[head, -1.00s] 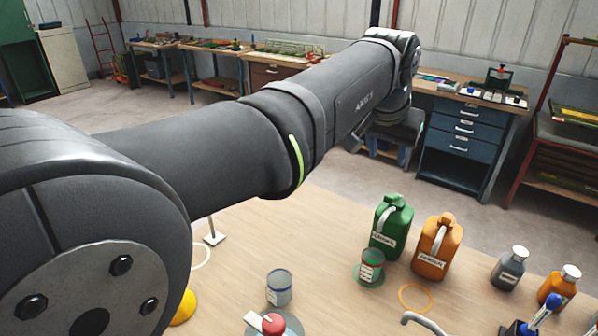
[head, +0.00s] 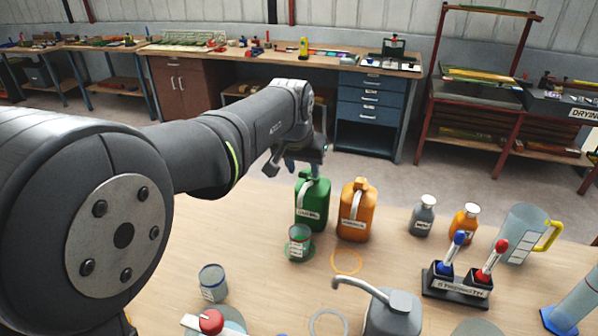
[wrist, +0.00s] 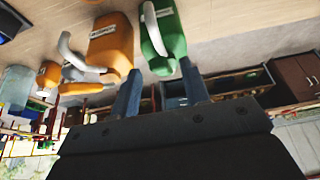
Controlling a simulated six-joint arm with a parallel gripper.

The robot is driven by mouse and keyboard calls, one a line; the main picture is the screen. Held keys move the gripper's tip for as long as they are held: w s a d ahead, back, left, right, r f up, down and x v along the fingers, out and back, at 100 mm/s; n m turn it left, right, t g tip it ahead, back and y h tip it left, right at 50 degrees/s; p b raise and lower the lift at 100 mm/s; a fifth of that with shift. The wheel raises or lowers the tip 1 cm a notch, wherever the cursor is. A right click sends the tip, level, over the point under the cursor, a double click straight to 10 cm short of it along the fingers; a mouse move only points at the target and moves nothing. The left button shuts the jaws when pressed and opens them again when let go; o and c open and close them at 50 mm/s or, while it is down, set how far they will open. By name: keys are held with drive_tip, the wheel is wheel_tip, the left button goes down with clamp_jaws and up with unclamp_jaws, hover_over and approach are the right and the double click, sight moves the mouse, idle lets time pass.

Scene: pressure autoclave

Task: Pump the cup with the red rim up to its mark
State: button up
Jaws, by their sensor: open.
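A cup (head: 300,244) with a red and white label stands on a green ring in front of the green jug (head: 312,204); I cannot tell its rim colour. A second cup (head: 212,283), grey-blue, stands at the lower left; no red rim is clear on it. A red knob (head: 211,321) tops a device at the bottom edge. A grey can with a curved spout (head: 393,314) stands at the bottom middle. My gripper (head: 303,167) is open above and behind the green jug. In the wrist view, my gripper (wrist: 160,70) has its two blue fingers apart with nothing held.
An orange jug (head: 356,210) stands beside the green one. Grey (head: 423,216) and orange (head: 465,223) bottles, a two-lever box (head: 458,280) and a measuring jug (head: 522,235) stand to the right. An orange ring (head: 346,261) and a grey ring (head: 328,324) lie empty.

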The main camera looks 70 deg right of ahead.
sight(305, 186)
drive_tip(key=shift+x, duration=1.4)
clamp_jaws()
drive_tip(key=shift+a+f+h, duration=0.25)
drive_tip(key=shift+f+h, duration=0.25)
drive_tip(key=shift+h, duration=0.1)
drive_tip(key=shift+a+f+h, duration=0.2)
drive_tip(key=shift+f+h, duration=0.25)
drive_tip(key=shift+h, duration=0.15)
